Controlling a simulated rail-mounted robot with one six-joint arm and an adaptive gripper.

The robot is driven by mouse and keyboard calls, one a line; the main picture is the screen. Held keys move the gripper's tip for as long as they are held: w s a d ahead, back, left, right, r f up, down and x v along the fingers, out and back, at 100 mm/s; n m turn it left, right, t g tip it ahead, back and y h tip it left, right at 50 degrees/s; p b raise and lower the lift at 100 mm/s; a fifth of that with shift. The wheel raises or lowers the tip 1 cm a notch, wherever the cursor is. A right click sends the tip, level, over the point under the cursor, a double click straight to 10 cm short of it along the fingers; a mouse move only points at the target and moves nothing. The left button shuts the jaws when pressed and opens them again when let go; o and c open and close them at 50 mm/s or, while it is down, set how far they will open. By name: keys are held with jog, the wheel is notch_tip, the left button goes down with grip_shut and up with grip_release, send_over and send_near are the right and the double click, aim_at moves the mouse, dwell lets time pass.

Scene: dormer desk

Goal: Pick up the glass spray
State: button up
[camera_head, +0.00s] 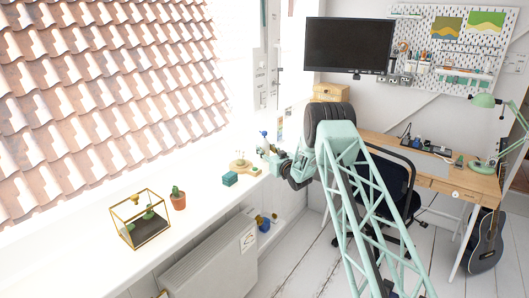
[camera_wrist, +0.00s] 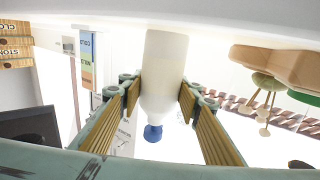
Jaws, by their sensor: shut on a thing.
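The glass spray is a white bottle (camera_wrist: 163,72) with a blue top (camera_wrist: 153,133), seen upside down in the wrist view. It stands between the two ribbed finger pads of my gripper (camera_wrist: 160,100), which is shut on its body. In the head view my gripper (camera_head: 271,153) is at the far end of the white sill, and the small blue and white top of the spray (camera_head: 263,134) shows just above it. My gripper and arm hide most of the bottle there. I cannot tell whether its base touches the sill.
A potted cactus (camera_head: 178,200) and a gold-framed terrarium (camera_head: 141,218) stand closer. A desk (camera_head: 440,180) and dark chair are at right.

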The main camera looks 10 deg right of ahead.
aim_at(266, 143)
jog(key=shift+r, duration=0.15)
jog(key=shift+r+p, duration=0.4)
jog(key=shift+r, duration=1.2)
jog(key=shift+s+d+r, duration=0.1)
jog(key=shift+s, duration=0.05)
jog(key=r+p+v, duration=0.1)
jog(key=p+v, duration=0.1)
jog(key=v, duration=1.3)
jog(key=shift+s+d+r, duration=0.2)
jog(key=shift+d+r, duration=0.05)
jog(key=shift+d, duration=0.1)
